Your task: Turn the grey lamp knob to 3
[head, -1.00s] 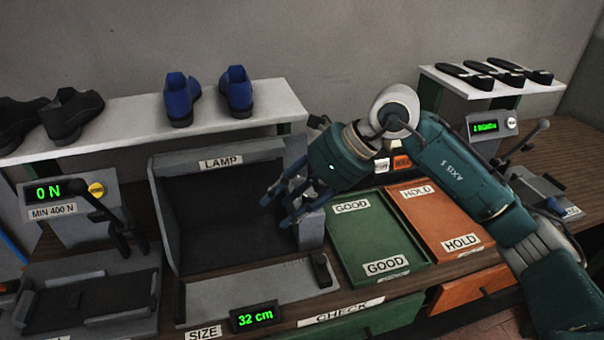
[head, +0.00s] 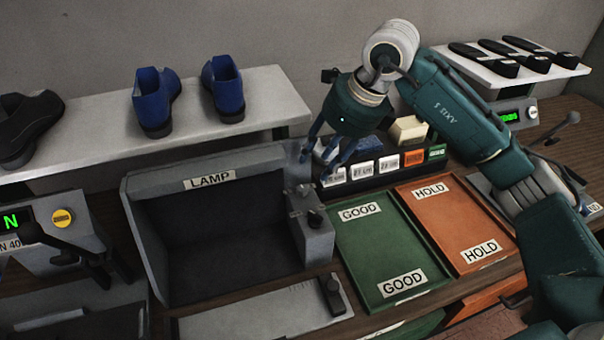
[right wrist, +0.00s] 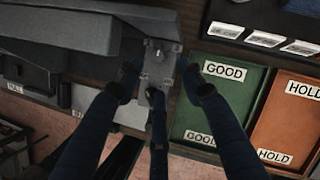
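The lamp box (head: 215,165), a dark open-fronted box labelled LAMP, stands left of centre in the head view. A narrow grey control panel (head: 318,245) forms its right side. A small grey knob (head: 303,192) appears on top of this panel, with a darker piece in front; its setting is too small to read. The knob also shows in the right wrist view (right wrist: 158,54), between and beyond the spread fingers. My right gripper (head: 316,166) is open and empty, above and behind the panel and apart from the knob. My left gripper is out of view.
A green GOOD tray (head: 385,240) and an orange HOLD tray (head: 455,220) lie right of the lamp box. A row of labelled blocks (head: 388,165) stands behind them. A white shelf (head: 270,100) with blue shoes (head: 155,100) is at the back left.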

